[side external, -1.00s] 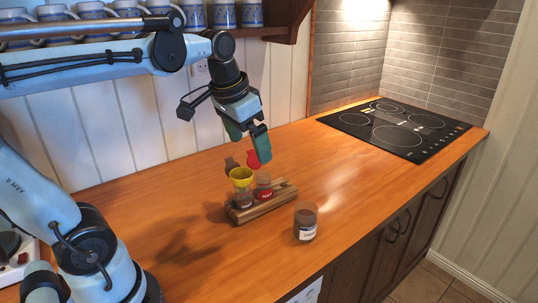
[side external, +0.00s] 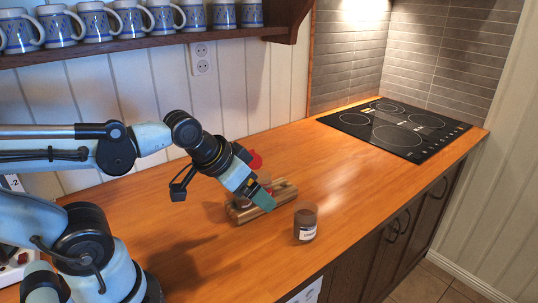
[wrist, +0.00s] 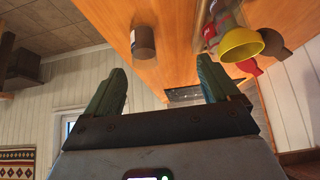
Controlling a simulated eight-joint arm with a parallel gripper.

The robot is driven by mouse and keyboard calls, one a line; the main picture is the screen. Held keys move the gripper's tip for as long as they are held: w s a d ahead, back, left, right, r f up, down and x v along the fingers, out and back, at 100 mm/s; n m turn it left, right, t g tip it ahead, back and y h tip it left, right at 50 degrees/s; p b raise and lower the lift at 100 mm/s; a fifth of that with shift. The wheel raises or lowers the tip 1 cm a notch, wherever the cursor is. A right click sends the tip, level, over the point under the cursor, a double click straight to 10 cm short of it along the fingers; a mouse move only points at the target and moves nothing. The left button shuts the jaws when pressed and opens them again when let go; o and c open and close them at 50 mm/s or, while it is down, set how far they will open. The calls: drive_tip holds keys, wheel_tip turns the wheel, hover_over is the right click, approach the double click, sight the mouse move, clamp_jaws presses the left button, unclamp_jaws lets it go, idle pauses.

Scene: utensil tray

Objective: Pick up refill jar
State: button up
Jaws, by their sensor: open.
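The refill jar (side external: 305,223), brown with a pale label, stands upright on the wooden counter near its front edge. It also shows in the wrist view (wrist: 143,42), at the top, ahead of the gap between my fingers. My gripper (side external: 264,199) is open and empty. It is tilted down toward the jar, up and left of it in the side view, and apart from it. In the wrist view both fingers (wrist: 160,82) are spread wide with nothing between them.
A wooden rack (side external: 284,192) stands behind my gripper, which partly hides it. A yellow-topped container (wrist: 241,44) and red items (wrist: 247,66) show there in the wrist view. A cooktop (side external: 394,128) lies at the back right. The counter right of the jar is clear.

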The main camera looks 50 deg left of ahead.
drive_tip(key=m+g+y, duration=0.4)
drive_tip(key=m+y, duration=0.6)
drive_tip(key=m, duration=0.8)
hover_over(311, 226)
wheel_tip(311, 226, down, 6)
drive_tip(key=shift+s+d+f, duration=0.1)
drive_tip(key=shift+s, duration=0.05)
drive_tip(key=d+f+m, duration=0.1)
drive_tip(key=d+f+m+y, duration=0.2)
drive_tip(key=shift+s+d+t, duration=0.2)
drive_tip(key=shift+s+t, duration=0.1)
drive_tip(key=shift+s+d+f+y, duration=0.2)
drive_tip(key=shift+f+y, duration=0.15)
drive_tip(key=shift+y, duration=0.15)
drive_tip(key=x, duration=0.7)
drive_tip(key=shift+w+a, duration=0.1)
drive_tip(key=shift+a, duration=0.1)
